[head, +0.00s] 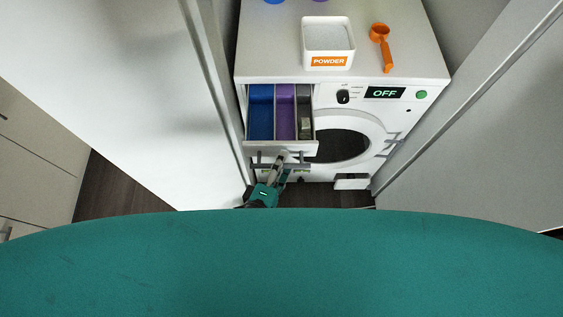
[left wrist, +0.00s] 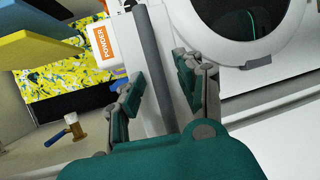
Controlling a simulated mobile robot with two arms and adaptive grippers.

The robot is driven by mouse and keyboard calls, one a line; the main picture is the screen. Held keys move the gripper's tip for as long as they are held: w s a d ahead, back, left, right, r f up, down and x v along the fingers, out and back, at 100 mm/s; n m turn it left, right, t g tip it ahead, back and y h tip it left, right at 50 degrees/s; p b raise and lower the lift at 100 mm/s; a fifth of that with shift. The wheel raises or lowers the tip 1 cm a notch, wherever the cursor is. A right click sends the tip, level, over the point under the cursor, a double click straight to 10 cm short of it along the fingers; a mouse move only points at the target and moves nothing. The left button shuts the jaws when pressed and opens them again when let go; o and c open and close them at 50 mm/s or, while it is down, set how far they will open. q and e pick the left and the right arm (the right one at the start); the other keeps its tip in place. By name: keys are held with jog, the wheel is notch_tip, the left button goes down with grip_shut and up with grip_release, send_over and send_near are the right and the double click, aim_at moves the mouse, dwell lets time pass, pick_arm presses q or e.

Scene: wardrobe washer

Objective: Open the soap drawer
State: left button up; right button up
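The soap drawer (head: 281,148) at the washer's upper left is pulled out, showing blue (head: 261,112), purple (head: 285,112) and grey compartments. A grey bar handle (head: 262,165) runs along its front. My left gripper (head: 279,163) is at this handle, just in front of the drawer. In the left wrist view, its teal-and-grey fingers (left wrist: 158,85) are spread apart on both sides of the grey handle bar (left wrist: 147,60), with a visible gap. I cannot tell whether either finger touches the bar. My right gripper is not in view.
On the washer top (head: 270,50) are a white powder box (head: 328,43) and an orange scoop (head: 381,46). The washer's display (head: 384,92) reads OFF, and its round door (head: 342,146) is to the drawer's right. Pale panels (head: 218,90) flank the washer closely.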

pick_arm(q)
jog(key=v, duration=1.2)
jog(key=s+a+f+m+g+y, duration=0.1)
jog(key=a+f+m+g, duration=0.15)
jog(key=f, duration=0.65)
jog(key=s+a+f+m+g+y, duration=0.1)
jog(key=s+a+f+m+g, duration=0.2)
jog(key=f, duration=0.6)
jog(key=a+f+m+g+y, duration=0.1)
jog(key=a+f+m+g, duration=0.15)
jog(key=f+m, duration=0.45)
jog(key=s+a+f+m+g+y, duration=0.1)
jog(key=s+a+f+m+g, duration=0.1)
jog(key=s+a+f, duration=0.3)
jog(key=s+a+f+m+g+y, duration=0.2)
jog(key=s+a+f, duration=0.4)
jog(key=s+f, duration=0.3)
jog(key=shift+f+g, duration=0.9)
jog(key=shift+s+a, duration=0.1)
jog(key=shift+a, duration=0.05)
